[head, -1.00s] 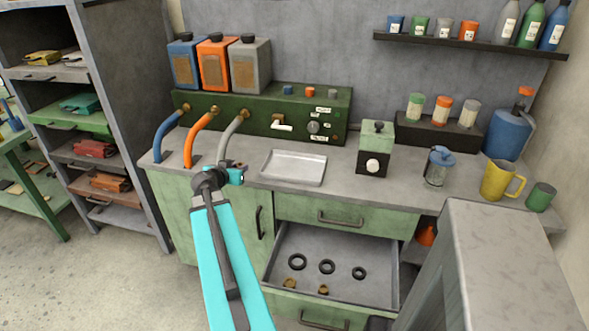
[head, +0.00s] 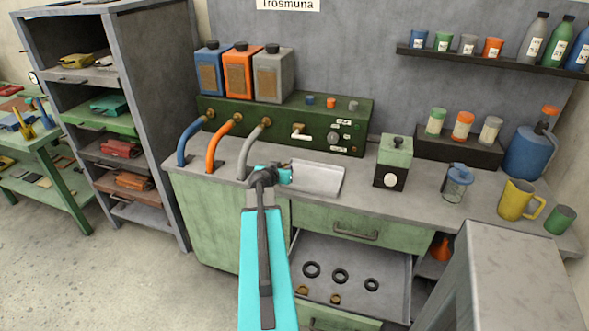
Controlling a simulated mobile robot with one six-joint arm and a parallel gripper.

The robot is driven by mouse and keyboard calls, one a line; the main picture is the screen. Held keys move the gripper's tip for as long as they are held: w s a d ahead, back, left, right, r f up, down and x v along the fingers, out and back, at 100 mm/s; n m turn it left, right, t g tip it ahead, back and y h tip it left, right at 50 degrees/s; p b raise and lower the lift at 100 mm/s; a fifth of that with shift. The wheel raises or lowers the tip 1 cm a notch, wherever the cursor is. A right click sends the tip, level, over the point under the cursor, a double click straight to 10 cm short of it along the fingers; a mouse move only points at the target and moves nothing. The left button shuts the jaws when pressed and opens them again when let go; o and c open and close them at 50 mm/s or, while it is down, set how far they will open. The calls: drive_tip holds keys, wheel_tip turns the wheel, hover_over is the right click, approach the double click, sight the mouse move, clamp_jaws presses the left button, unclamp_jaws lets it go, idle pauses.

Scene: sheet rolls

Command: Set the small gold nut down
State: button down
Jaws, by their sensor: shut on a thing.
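My gripper (head: 289,173) is cyan and shut, above the counter at the left edge of the shallow grey tray (head: 318,180). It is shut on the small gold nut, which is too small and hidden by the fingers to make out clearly. I cannot tell the height above the tray. The tray's visible part looks empty. An open drawer (head: 385,297) below holds several dark rings, with one at the left (head: 311,269), and two gold nuts, a left one (head: 302,290) and a right one (head: 335,299).
A green panel with blue, orange and grey hoses (head: 255,145) stands behind on the left. A green and black box (head: 393,163) is right of the tray, then a glass jar (head: 457,183) and a yellow jug (head: 517,200). A grey block (head: 510,265) stands at front right.

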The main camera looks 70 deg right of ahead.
sight(294, 178)
drive_tip(key=shift+s+d+f+p, duration=0.1)
drive_tip(key=shift+s+d+p, duration=0.15)
drive_tip(key=shift+s+d, duration=0.35)
drive_tip(key=shift+s+d+f+p, duration=0.1)
drive_tip(key=shift+s+d+p, duration=0.15)
drive_tip(key=shift+d, duration=0.5)
drive_tip(key=shift+s+d+r, duration=0.1)
drive_tip(key=shift+s+d, duration=0.15)
drive_tip(key=shift+d, duration=0.05)
drive_tip(key=shift+s+d+f+p, duration=0.15)
drive_tip(key=shift+f+p, duration=0.15)
drive_tip(key=shift+f, duration=0.2)
drive_tip(key=shift+s+d+f+p, duration=0.1)
drive_tip(key=shift+f+p, duration=0.2)
drive_tip(key=shift+f, duration=0.15)
drive_tip(key=shift+w+f, duration=0.1)
drive_tip(key=shift+f, duration=0.8)
drive_tip(key=shift+f, duration=0.15)
drive_tip(key=c, duration=1.8)
unclamp_jaws()
drive_tip(key=shift+r+p, duration=0.25)
drive_tip(key=shift+p, duration=0.05)
